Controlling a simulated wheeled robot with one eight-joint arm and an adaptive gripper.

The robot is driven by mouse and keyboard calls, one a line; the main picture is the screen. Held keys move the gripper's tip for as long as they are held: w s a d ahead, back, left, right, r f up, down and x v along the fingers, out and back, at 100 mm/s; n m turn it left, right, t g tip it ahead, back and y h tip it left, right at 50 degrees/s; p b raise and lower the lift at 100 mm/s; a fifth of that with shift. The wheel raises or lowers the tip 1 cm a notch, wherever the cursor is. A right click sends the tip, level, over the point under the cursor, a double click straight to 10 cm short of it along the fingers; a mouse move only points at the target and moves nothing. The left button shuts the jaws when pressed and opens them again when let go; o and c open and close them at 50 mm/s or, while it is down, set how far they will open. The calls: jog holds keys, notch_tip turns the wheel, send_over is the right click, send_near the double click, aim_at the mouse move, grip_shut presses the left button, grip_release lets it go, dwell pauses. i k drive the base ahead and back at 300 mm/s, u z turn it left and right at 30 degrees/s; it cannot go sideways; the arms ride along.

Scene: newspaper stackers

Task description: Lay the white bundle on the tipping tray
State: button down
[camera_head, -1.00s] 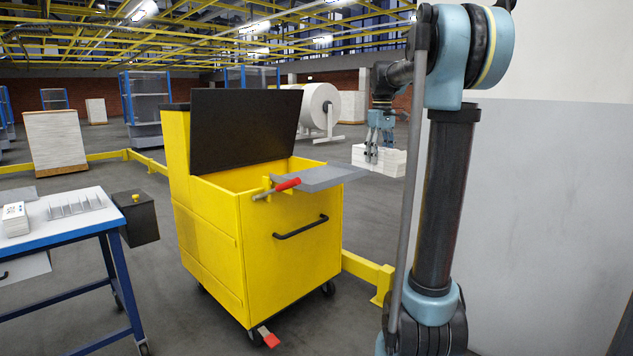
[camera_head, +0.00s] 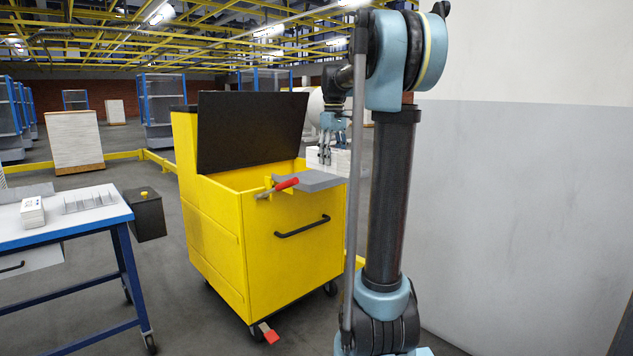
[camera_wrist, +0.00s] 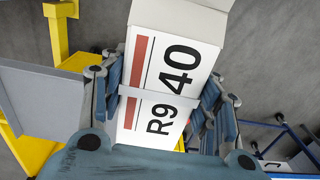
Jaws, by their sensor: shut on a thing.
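My gripper (camera_head: 325,157) is shut on the white bundle (camera_head: 341,164). In the wrist view the bundle (camera_wrist: 165,75) lies between the finger pads, with a printed face reading "R9 40", a red bar and a pale strap. The grey tipping tray (camera_head: 314,182) sticks out from the top right edge of the yellow cart (camera_head: 290,265). In the head view the bundle shows just behind and above the tray's far edge. In the wrist view the tray (camera_wrist: 45,100) is left of the bundle, apart from it. The bundle's underside is hidden.
The cart has a raised black lid (camera_head: 250,132), a red-handled lever (camera_head: 283,187) beside the tray and a red pedal (camera_head: 270,335). A blue-framed table (camera_head: 75,228) with a small white stack (camera_head: 32,212) stands left. A yellow floor rail (camera_head: 157,162) runs behind. A grey wall (camera_head: 530,220) is right.

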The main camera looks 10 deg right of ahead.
aim_at(322, 177)
jog(key=u, duration=0.05)
jog(key=i, duration=1)
jog(key=z, duration=0.05)
